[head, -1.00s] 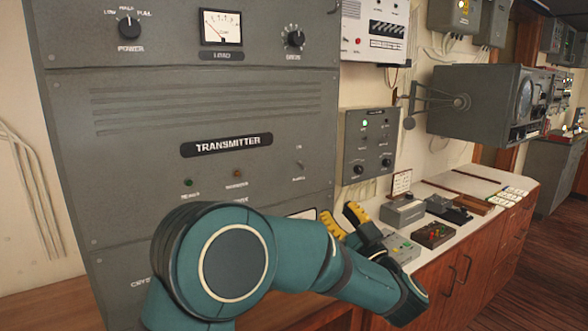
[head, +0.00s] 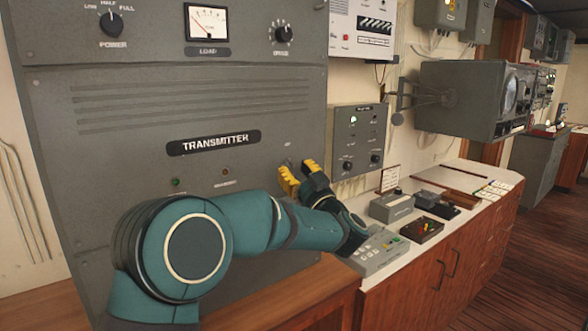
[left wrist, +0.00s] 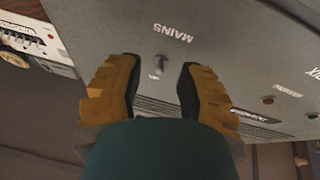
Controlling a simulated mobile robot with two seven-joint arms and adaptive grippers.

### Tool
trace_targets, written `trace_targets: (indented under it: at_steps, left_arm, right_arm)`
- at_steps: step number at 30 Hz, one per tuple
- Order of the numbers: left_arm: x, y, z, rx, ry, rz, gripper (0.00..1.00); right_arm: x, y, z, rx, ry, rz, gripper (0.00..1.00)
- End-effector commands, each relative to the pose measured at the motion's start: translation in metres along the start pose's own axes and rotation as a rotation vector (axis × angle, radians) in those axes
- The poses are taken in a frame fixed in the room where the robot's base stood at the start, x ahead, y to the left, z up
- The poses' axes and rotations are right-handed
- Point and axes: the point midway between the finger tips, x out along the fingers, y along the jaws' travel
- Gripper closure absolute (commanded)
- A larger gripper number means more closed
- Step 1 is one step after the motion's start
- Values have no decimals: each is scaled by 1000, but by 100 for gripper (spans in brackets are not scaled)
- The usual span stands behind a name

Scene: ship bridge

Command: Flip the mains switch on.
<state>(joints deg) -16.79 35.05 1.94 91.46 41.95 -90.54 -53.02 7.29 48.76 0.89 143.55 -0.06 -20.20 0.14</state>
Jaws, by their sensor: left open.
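The mains switch (left wrist: 161,63) is a small metal toggle on the grey transmitter panel (head: 200,100). The left wrist view shows it between the two fingertips and a little beyond them, with the MAINS label beside it. My left gripper (head: 298,181) is open, its yellow-padded fingers in front of the right part of the transmitter. In the left wrist view the gripper (left wrist: 158,90) straddles the toggle, and I cannot tell if either finger touches it. In the head view the fingers hide most of the switch. My right gripper is not in view.
A power knob (head: 111,23), a load meter (head: 208,23) and another knob (head: 283,34) sit high on the transmitter. A smaller grey panel (head: 357,140) is on the wall to the right. A counter below it holds a control box (head: 375,252) close to my forearm.

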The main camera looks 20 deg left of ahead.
Motion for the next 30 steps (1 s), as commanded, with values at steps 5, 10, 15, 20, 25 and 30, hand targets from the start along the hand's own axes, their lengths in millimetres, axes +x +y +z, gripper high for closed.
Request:
trace_targets:
  at_steps: [5,10,15,20,25,30]
  left_arm:
    - [11,0,0,0,0,0,63]
    - [12,0,0,1,0,1,63]
    - [11,0,0,1,0,0,78]
    - [11,0,0,1,0,0,100]
    - [11,0,0,0,-1,0,100]
    - [12,0,-2,-1,-23,-4,100]
  right_arm:
    - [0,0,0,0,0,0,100]
    - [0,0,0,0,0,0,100]
    - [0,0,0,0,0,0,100]
    - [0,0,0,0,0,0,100]
    - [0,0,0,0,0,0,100]
    - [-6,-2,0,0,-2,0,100]
